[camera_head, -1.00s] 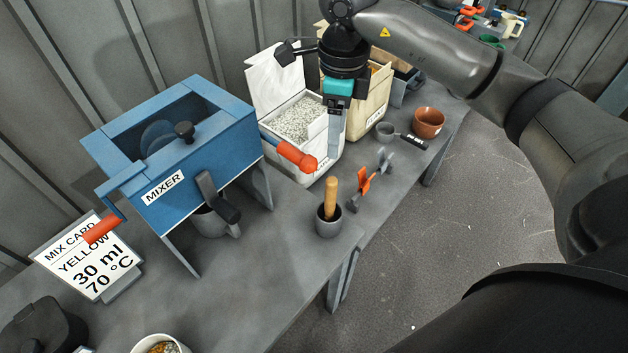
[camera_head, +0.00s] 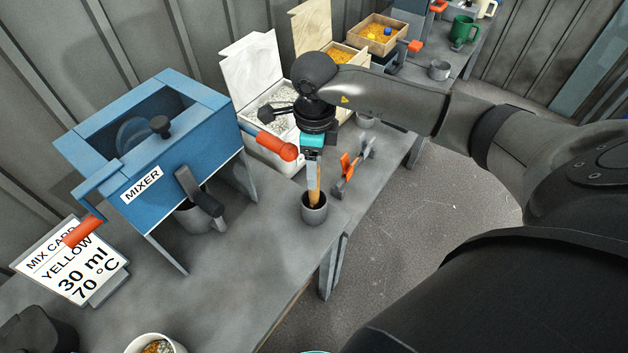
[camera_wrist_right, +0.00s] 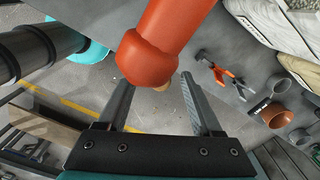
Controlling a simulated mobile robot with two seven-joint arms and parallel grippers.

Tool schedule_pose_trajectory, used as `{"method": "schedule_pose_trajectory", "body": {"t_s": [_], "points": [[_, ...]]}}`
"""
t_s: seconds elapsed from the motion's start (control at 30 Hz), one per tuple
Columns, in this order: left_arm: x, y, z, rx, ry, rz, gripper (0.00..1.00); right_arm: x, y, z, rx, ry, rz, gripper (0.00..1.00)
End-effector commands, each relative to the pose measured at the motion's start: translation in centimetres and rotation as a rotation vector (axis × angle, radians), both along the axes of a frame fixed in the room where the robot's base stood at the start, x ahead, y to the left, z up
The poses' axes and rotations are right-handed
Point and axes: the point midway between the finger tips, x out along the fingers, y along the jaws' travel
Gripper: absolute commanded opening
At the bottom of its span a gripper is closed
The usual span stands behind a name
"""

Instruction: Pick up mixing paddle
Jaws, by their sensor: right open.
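A wooden stick (camera_head: 314,197), which looks like the mixing paddle's handle, stands upright in a small dark grey cup (camera_head: 315,212) near the table's front edge. Its lower end is hidden in the cup. My right gripper (camera_head: 313,177) points down over the stick's top, with its fingers overlapping the upper part in the head view. In the right wrist view the gripper (camera_wrist_right: 158,82) is open. My left gripper is not in view.
An orange-and-grey tool (camera_head: 347,172) lies right of the cup. A white granule box (camera_head: 262,75) stands behind.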

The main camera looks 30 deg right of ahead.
Motion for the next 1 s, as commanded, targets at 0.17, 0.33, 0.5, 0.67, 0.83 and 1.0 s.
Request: {"method": "schedule_pose_trajectory", "body": {"t_s": [0.17,0.33,0.5,0.67,0.83,1.0], "points": [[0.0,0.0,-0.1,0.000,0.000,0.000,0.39,0.0,0.0,-2.1,0.000,0.001,-0.001,0.67],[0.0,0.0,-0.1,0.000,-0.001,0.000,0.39,0.0,0.0,-2.4,-0.001,-0.001,0.000,0.67],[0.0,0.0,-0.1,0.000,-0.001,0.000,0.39,0.0,0.0,-2.3,-0.001,-0.001,0.000,0.59],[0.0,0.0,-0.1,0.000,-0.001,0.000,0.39,0.0,0.0,-2.3,-0.001,-0.001,0.000,0.41],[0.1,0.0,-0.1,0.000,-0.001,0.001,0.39,0.0,0.0,-2.3,-0.001,-0.001,0.000,0.22],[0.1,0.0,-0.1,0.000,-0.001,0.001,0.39,0.0,0.0,-2.3,-0.001,-0.001,0.000,0.03]]}}
